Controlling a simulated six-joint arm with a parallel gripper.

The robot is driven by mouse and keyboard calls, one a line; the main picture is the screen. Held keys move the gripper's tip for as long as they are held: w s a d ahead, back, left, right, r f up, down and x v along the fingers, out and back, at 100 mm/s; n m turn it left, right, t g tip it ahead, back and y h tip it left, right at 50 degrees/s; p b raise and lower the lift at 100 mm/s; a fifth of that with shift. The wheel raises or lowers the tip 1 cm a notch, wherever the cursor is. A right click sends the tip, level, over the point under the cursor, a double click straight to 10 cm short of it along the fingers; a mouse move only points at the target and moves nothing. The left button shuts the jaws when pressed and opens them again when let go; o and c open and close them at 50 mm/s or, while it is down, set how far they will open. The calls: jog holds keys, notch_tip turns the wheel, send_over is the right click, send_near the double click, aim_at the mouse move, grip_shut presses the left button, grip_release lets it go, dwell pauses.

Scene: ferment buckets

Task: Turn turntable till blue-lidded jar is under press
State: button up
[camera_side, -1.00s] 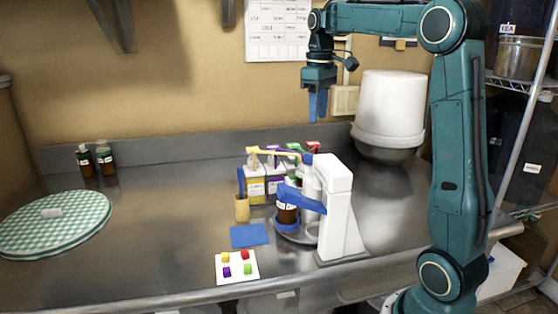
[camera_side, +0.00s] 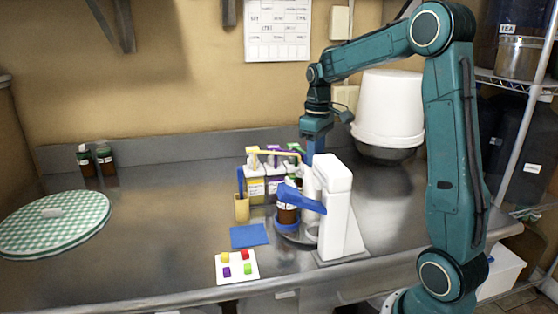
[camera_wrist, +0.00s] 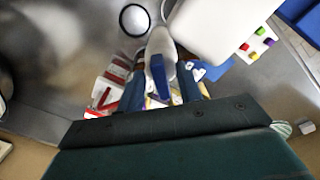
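In the side view, a grey round turntable (camera_side: 283,237) sits at the foot of a white press (camera_side: 338,205) with a blue lever (camera_side: 303,200). A dark brown jar (camera_side: 287,214) with a white label stands on the turntable's left side, partly behind the lever. Its lid colour cannot be told. White shapes beside the press hide the rest of the turntable. My gripper (camera_side: 313,147) points down above and behind the press. In the wrist view, my gripper's fingers (camera_wrist: 160,88) are apart, with a white part and a blue strip (camera_wrist: 157,72) seen between and beyond them.
Several labelled boxes with coloured tops (camera_side: 256,187) stand close behind the turntable. A tan holder (camera_side: 241,209), a blue mat (camera_side: 249,235) and a white card with coloured blocks (camera_side: 237,267) lie left. A white bucket (camera_side: 390,105) stands behind right. The left counter middle is clear.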

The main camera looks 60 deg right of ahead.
jog(key=shift+f, duration=0.1)
grip_shut()
jog(key=shift+n, duration=0.7)
jog(key=shift+d+n, duration=0.1)
jog(key=shift+n, duration=1.5)
jog(key=shift+w+d+n, duration=0.1)
jog(key=shift+n, duration=2.1)
jog(key=shift+w+n, duration=0.1)
jog(key=shift+n, duration=2)
jog(key=shift+w+d+n, duration=0.1)
jog(key=shift+n, duration=2.3)
